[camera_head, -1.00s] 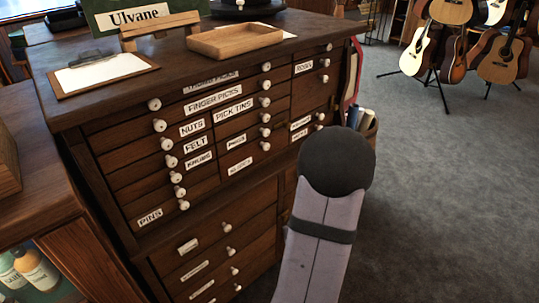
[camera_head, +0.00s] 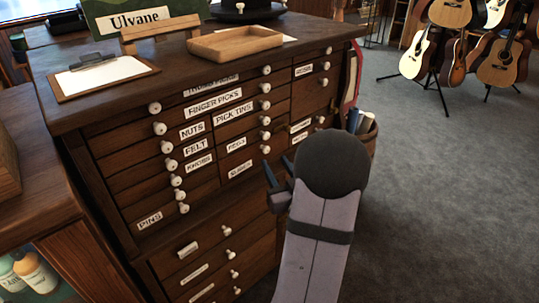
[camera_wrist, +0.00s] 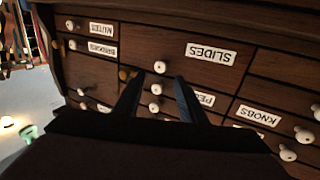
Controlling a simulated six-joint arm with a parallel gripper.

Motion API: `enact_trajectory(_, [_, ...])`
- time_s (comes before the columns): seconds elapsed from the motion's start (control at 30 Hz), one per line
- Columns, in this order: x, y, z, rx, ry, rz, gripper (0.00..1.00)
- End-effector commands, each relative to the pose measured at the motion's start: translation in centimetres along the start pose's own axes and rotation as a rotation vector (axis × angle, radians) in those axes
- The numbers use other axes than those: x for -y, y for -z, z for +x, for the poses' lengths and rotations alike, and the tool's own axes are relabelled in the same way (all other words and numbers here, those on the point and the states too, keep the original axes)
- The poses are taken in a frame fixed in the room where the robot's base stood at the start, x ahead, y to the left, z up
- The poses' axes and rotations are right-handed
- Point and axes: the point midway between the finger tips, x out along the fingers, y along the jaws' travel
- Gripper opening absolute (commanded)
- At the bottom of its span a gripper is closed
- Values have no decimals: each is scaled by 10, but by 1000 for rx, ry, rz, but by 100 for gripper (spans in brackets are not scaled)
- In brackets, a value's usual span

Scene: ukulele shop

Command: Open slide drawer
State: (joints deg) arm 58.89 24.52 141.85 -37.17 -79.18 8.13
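The slides drawer (camera_head: 241,170) is in the dark wooden cabinet, in the middle column below the pegs drawer. Its front looks flush with the cabinet. In the wrist view, which is upside down, the SLIDES label (camera_wrist: 210,53) and the drawer's round white knob (camera_wrist: 160,67) show clearly. My gripper (camera_wrist: 156,78) is open and empty. Its dark fingers are spread to either side of the knob in that view, with the knob just beyond the tips; I cannot tell the exact gap. In the head view my gripper (camera_head: 276,168) is right of the drawer label, partly hidden by my wrist.
Other knobs lie close by, such as the pegs knob (camera_wrist: 155,89). A wooden tray (camera_head: 235,43) and a clipboard (camera_head: 105,75) lie on the cabinet top. A bin (camera_head: 362,130) stands at the cabinet's right. Grey carpet is clear right of the cabinet; guitars stand further back.

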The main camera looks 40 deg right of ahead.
Motion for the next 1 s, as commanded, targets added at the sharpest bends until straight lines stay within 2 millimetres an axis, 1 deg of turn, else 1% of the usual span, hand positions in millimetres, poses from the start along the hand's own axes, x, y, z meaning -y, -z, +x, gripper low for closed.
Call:
enact_trajectory(0.2, [1, -1, 29, 0, 3, 0, 37])
enact_trajectory(0.4, [1, -1, 50, 1, 2, 0, 37])
enact_trajectory(0.6, [0, -1, 59, 2, -1, 1, 37])
enact_trajectory(0.83, [0, -1, 59, 2, -1, 1, 37])
enact_trajectory(0.87, [0, -1, 59, 2, -1, 1, 32])
enact_trajectory(0.9, [0, -1, 59, 2, -1, 1, 23])
enact_trajectory(1.0, [0, -1, 59, 2, -1, 1, 0])
